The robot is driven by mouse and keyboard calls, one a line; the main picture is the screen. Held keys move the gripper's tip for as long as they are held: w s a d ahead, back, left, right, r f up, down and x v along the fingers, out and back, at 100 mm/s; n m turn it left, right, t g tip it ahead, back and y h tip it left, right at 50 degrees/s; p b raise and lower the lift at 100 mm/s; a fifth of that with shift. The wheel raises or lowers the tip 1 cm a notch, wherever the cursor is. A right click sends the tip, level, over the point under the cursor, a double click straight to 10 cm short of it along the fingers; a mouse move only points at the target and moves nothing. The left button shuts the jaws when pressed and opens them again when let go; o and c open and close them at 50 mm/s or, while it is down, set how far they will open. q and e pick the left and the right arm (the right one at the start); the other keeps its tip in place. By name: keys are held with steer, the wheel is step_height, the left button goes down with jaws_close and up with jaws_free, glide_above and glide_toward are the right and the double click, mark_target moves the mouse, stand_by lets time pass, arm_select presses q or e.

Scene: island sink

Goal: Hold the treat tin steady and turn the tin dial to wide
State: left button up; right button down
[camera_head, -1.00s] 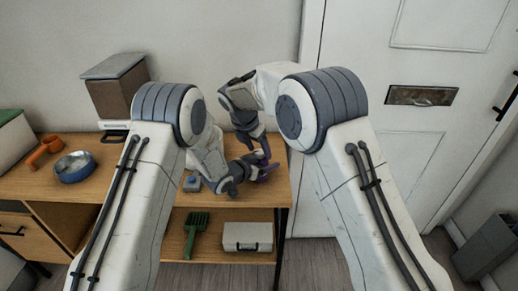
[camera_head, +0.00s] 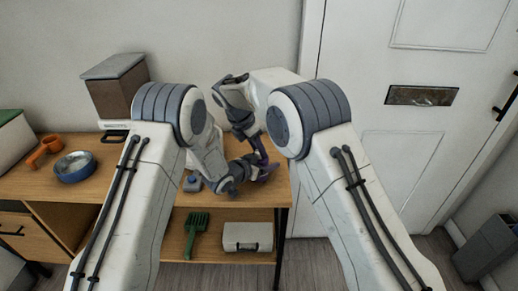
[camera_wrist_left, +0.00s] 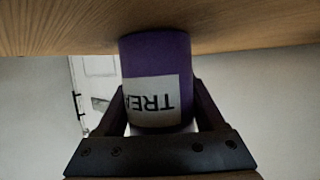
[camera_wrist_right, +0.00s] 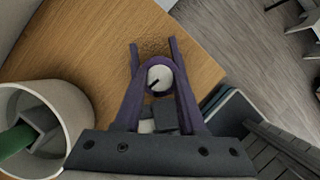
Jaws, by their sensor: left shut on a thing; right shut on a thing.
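The treat tin (camera_wrist_left: 157,62) is a purple cylinder with a white label reading "TRE", upside down in the left wrist view. It stands against the wooden top. My left gripper (camera_wrist_left: 162,112) is shut on its sides. In the head view the tin (camera_head: 268,171) is mostly hidden by my grippers. The tin dial (camera_wrist_right: 160,77) is a round white knob with a short black mark pointing to the lower left in the right wrist view. My right gripper (camera_wrist_right: 155,66) is shut on it from above. Any scale around the dial cannot be read.
On the wooden top (camera_head: 115,180) are a blue bowl (camera_head: 74,167), an orange scoop-like thing (camera_head: 44,151) and a small grey-blue item (camera_head: 193,183). A brown bin (camera_head: 117,88) stands at the back. A green brush (camera_head: 195,233) and white box (camera_head: 247,237) are on the shelf below.

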steer(key=shift+w+m+g+h, duration=0.1)
steer(key=shift+m+g+h, duration=0.25)
steer(key=shift+m, duration=1.15)
steer(key=shift+c, duration=2.3)
jaws_free()
steer(key=shift+g, duration=0.25)
steer(key=shift+a+r, duration=0.1)
steer(key=v, duration=1.1)
steer(key=shift+s+r, duration=0.2)
steer(key=shift+r, duration=0.2)
steer(key=shift+a, duration=0.1)
